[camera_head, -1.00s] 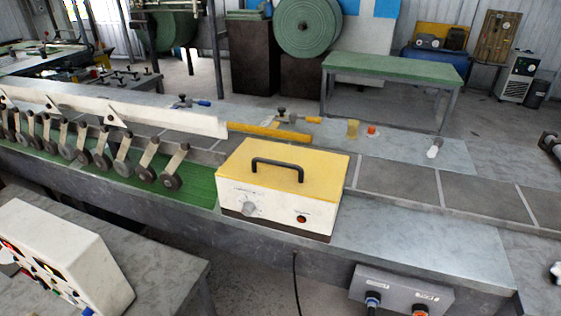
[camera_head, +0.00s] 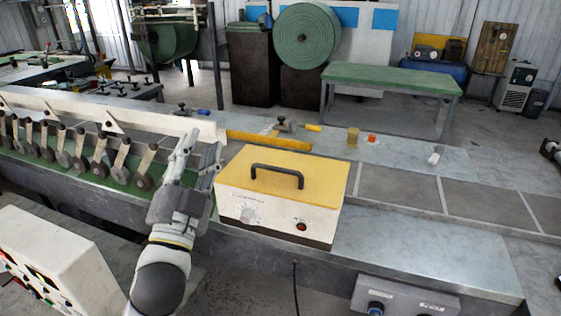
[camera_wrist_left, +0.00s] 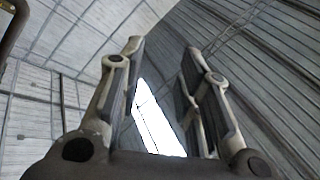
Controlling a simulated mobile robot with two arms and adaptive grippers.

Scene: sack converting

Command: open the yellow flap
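The yellow flap (camera_head: 325,178) is the flat top of a cream box on the machine bed, with a black arched handle (camera_head: 277,171) on it. It lies flat and shut. The box front (camera_head: 265,215) carries a knob and a red button. My left gripper (camera_head: 203,143) is just left of the box, fingers pointing up and away, not touching the handle. In the left wrist view its two fingers (camera_wrist_left: 163,50) stand apart with nothing between them, against the roof. My right gripper is not in view.
Rollers on arms (camera_head: 100,150) line the bed to the left, under a long white guard (camera_head: 75,108). A yellow bar (camera_head: 270,140) lies behind the box. The metal bed right of the box (camera_head: 420,245) is clear. A white control panel (camera_head: 45,265) stands at the lower left.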

